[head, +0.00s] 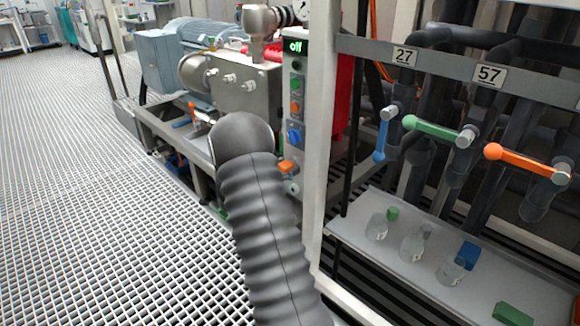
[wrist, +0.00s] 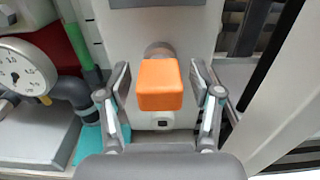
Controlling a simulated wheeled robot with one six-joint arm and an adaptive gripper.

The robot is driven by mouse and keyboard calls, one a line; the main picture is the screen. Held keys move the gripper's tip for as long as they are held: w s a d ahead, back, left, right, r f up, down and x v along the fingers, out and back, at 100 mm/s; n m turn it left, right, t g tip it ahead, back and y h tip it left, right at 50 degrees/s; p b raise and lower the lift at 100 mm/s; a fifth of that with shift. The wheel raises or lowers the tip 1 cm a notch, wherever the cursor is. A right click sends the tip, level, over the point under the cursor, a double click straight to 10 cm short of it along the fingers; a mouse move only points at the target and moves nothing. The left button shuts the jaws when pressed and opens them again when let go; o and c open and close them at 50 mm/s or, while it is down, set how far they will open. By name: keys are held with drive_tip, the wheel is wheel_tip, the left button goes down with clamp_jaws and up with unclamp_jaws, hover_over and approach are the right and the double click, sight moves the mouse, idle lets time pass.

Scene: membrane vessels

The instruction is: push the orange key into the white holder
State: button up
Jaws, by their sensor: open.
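The orange key (wrist: 160,88) is a block with rounded edges in the middle of the wrist view. It also shows on the lower part of the control panel in the head view (head: 287,167). My gripper (wrist: 160,76) is open, one finger on each side of the key, with visible gaps on both sides. A round grey part (wrist: 159,49) shows behind the key. A small whitish piece with a dark hole (wrist: 161,122) sits just below it; I cannot tell which is the white holder. In the head view my gripper is hidden behind my arm.
The panel (head: 296,75) has a green-lit display and several knobs. A white post (head: 322,120) stands close to its right. A pressure gauge (wrist: 22,70) and dark pipe are left in the wrist view. A shelf with bottles (head: 345,222) is at right.

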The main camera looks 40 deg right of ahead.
clamp_jaws()
drive_tip(key=shift+s+a, duration=0.15)
drive_tip(key=shift+a, duration=1.35)
drive_tip(key=shift+s+a, duration=0.1)
drive_tip(key=shift+a, duration=1.35)
